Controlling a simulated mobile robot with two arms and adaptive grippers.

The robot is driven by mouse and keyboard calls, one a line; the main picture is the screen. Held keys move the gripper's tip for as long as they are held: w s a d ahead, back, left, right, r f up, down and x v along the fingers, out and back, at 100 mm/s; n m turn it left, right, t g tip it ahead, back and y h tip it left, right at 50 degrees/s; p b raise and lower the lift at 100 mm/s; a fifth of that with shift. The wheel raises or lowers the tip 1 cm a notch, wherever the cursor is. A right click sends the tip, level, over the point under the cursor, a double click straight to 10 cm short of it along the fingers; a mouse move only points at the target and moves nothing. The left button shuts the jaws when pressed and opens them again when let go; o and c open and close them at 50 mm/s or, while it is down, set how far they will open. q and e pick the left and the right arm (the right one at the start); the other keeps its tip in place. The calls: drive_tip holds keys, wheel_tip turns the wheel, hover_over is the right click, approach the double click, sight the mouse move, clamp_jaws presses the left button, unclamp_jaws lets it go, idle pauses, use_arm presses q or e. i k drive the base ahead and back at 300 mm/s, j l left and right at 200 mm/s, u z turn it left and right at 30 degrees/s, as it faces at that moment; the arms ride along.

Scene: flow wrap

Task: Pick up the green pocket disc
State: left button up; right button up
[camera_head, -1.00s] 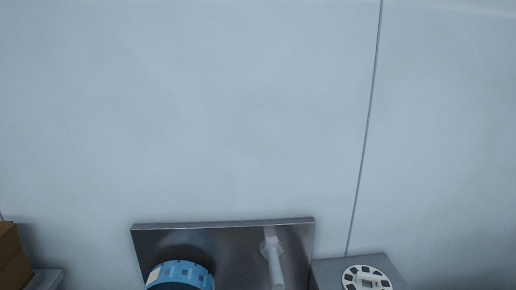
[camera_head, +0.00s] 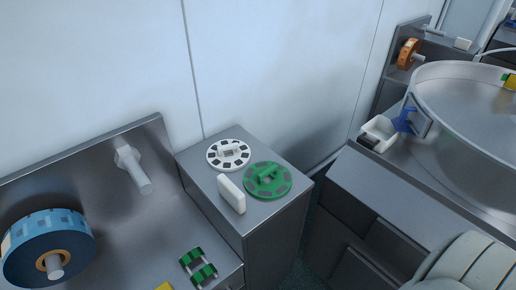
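The green pocket disc (camera_head: 267,181) lies flat on top of a grey metal box, near its right edge. It is round with darker pockets around its rim and a raised green grip across the middle. A white disc (camera_head: 228,154) of similar form lies just behind it to the left. Neither of my grippers is in view.
The grey metal box (camera_head: 217,176) has a bare front corner. Left is a metal panel with a blue reel (camera_head: 47,246) and a protruding peg (camera_head: 133,170). Green parts (camera_head: 198,267) lie in front. Right stands a large metal bowl (camera_head: 470,125); a gap separates its machine from the box.

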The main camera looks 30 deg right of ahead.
sight(254, 184)
drive_tip(key=z, duration=1)
